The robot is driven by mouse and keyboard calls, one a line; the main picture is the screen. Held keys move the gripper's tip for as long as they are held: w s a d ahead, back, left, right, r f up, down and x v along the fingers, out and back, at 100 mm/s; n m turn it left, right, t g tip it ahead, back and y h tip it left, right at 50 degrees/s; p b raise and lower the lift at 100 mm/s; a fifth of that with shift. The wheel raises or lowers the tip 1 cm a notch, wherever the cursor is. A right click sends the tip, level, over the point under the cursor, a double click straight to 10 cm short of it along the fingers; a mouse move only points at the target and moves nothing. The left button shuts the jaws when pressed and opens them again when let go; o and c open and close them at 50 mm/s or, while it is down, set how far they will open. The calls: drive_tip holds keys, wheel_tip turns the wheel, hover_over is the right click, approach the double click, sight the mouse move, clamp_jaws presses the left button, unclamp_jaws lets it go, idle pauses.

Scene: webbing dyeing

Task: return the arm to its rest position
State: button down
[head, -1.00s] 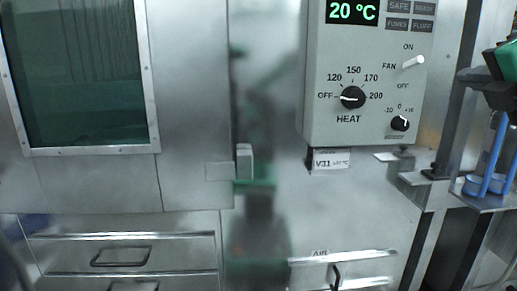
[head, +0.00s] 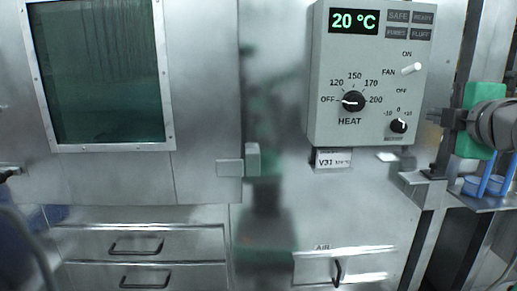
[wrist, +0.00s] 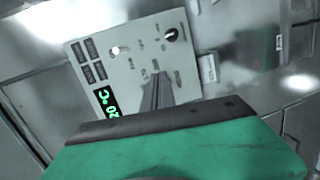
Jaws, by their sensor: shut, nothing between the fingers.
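My gripper (head: 450,118) is at the right edge of the head view, in front of the steel upright beside the control panel. Its green body and part of my grey wrist show there, and the rest of my arm is out of frame. In the wrist view, my gripper's dark fingers (wrist: 156,92) lie together with nothing between them. They overlap the tilted control panel (wrist: 135,62) in that picture; I cannot tell the gap to it.
The grey control panel (head: 365,75) reads 20 °C, with its HEAT knob (head: 353,101) at OFF. A windowed steel door (head: 205,100) is at left, above drawers (head: 140,228). A small shelf (head: 490,204) with blue items stands below my gripper at right.

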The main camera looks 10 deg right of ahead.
drive_tip(key=w+a+f+m+g+y+p, duration=0.2)
drive_tip(key=w+a+f+m, duration=0.15)
drive_tip(key=a+f, duration=0.4)
drive_tip(key=w+a+f+m+g+y+p, duration=0.1)
drive_tip(key=w+a+f+m+g+p, duration=0.3)
drive_tip(key=f, duration=0.6)
drive_tip(key=s+a+f+m+g, duration=0.3)
drive_tip(key=s+a+f, duration=0.4)
drive_tip(key=f, duration=0.3)
drive_tip(key=s+a+f+m+g+y, duration=0.1)
drive_tip(key=s+a+f+m+g, duration=0.2)
drive_tip(key=s+a+f, duration=0.4)
wheel_tip(320, 180, down, 4)
drive_tip(key=shift+s+a+f+m+p, duration=0.25)
drive_tip(key=shift+s+a+m+p, duration=0.15)
drive_tip(key=shift+a+m, duration=0.2)
